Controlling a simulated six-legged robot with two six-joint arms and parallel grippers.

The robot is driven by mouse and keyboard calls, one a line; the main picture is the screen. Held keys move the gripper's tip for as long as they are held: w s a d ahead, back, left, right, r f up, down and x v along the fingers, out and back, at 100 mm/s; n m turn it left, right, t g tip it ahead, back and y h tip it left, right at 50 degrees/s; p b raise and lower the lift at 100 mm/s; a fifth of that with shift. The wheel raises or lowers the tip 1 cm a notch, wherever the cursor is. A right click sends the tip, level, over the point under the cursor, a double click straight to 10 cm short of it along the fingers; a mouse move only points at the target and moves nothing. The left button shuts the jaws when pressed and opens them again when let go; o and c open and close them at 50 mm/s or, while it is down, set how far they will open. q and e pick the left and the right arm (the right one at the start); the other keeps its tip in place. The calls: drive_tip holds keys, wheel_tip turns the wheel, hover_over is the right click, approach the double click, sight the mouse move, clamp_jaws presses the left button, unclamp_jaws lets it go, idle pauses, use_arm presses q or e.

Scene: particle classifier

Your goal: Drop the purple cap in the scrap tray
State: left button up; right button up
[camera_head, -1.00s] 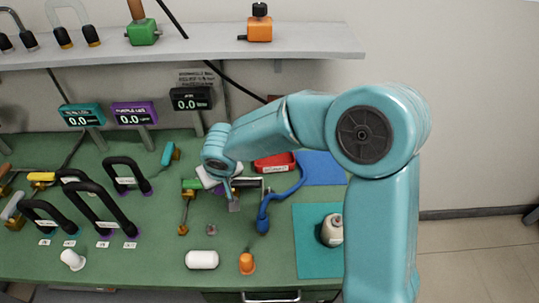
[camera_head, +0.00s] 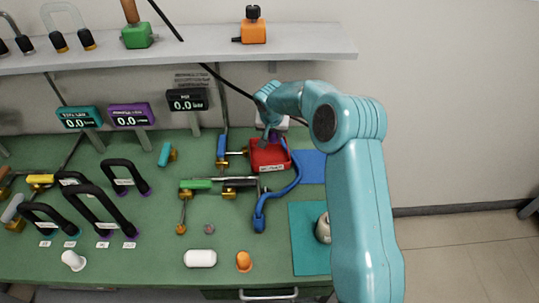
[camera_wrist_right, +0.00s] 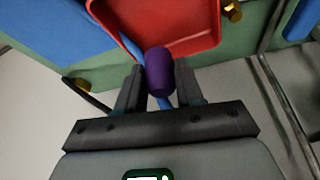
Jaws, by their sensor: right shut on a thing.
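The purple cap (camera_wrist_right: 159,72) shows in the right wrist view, between the two fingers of my right gripper (camera_wrist_right: 160,88), which is shut on it. The red scrap tray (camera_wrist_right: 185,38) lies just beyond the cap in that view, and its floor there looks empty. In the head view the tray (camera_head: 268,166) sits at the back of the green bench, with my right gripper (camera_head: 268,132) over its back part. The cap cannot be made out in the head view. My left gripper is not in view.
A blue hose (camera_head: 283,190) curves along the tray's right side, by a blue mat (camera_head: 312,167). Brass valves with a blue handle (camera_head: 221,147) stand left of it. The shelf (camera_head: 180,52) hangs above the bench's back. A teal mat (camera_head: 308,240) lies front right.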

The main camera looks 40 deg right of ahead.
sight(273, 142)
wheel_tip(273, 142, down, 4)
drive_tip(key=shift+f+b, duration=0.25)
drive_tip(key=shift+b, duration=0.35)
drive_tip(key=o, duration=1.1)
drive_tip(key=shift+r, duration=0.1)
drive_tip(key=b+v, duration=0.1)
drive_tip(key=v, duration=1.5)
drive_tip(key=shift+b, duration=0.4)
drive_tip(key=shift+r, duration=0.1)
drive_tip(key=shift+a, duration=0.1)
